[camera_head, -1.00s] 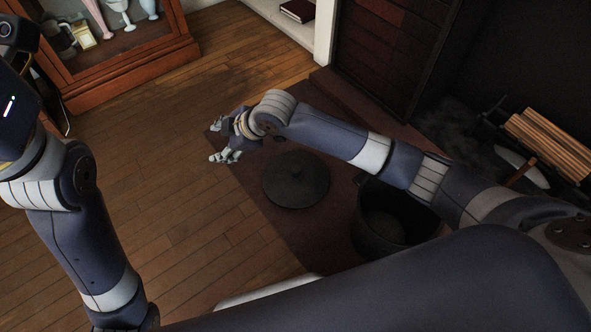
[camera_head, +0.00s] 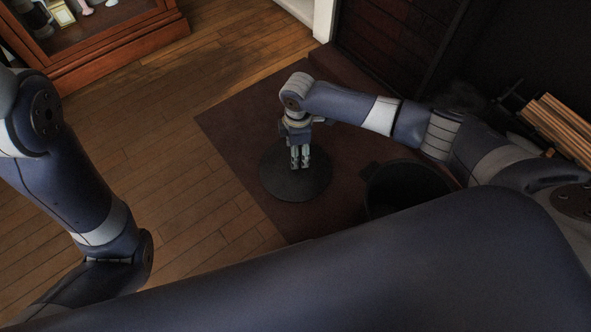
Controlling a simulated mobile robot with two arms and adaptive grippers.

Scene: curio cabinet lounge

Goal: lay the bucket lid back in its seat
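The dark round bucket lid (camera_head: 283,187) lies flat on the dark red-brown hearth floor. The black bucket (camera_head: 375,187) stands to its right with its top open; my body hides its lower part. My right gripper (camera_head: 300,165) points down over the middle of the lid, its fingers close together in the picture. The fingers hide the lid's centre, and I cannot tell whether they touch or grip anything there. My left arm is at the left edge, and its gripper is out of view.
A wooden glass-fronted cabinet (camera_head: 120,55) stands at the upper left. Stacked logs (camera_head: 560,130) are at the right, beside the dark fireplace. A white post (camera_head: 323,20) is at the top. The wooden floor (camera_head: 165,150) to the left is clear.

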